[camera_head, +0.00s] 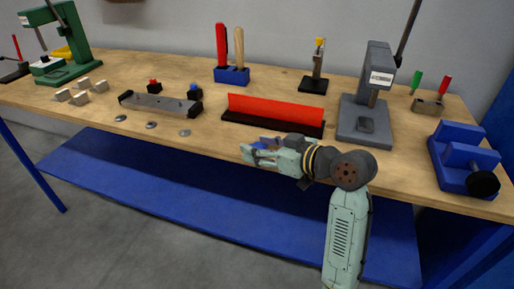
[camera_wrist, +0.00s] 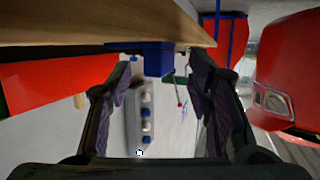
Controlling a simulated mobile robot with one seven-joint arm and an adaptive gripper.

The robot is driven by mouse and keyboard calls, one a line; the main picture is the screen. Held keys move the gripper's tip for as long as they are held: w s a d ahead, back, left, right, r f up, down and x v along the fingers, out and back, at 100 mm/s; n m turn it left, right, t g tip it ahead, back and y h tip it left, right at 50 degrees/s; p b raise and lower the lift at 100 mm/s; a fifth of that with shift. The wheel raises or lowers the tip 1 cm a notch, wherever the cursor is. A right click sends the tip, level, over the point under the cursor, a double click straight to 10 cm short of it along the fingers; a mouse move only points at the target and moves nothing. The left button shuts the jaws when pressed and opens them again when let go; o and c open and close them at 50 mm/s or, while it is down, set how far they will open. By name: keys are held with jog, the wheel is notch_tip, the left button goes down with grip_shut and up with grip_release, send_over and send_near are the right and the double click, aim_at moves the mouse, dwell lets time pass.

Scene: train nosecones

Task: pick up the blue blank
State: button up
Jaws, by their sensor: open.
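The blue blank (camera_head: 263,145) is a small block on the wooden table near its front edge, partly hidden by my gripper in the head view. The wrist view, which looks upside down, shows it as a blue block (camera_wrist: 158,60) standing on the table. My gripper (camera_head: 251,153) is open and points left along the front edge, right at the blank. In the wrist view its two fingers (camera_wrist: 163,85) lie on either side of the blank, with a gap to each. No contact is visible.
A red bar on a black base (camera_head: 275,108) stands just behind my gripper. A grey fixture with black ends (camera_head: 160,104) lies to the left, with flat discs (camera_head: 151,125) before it. A grey press (camera_head: 366,108) and blue vise (camera_head: 464,158) stand right. Table between blank and discs is clear.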

jog(key=shift+c, duration=0.6)
grip_shut()
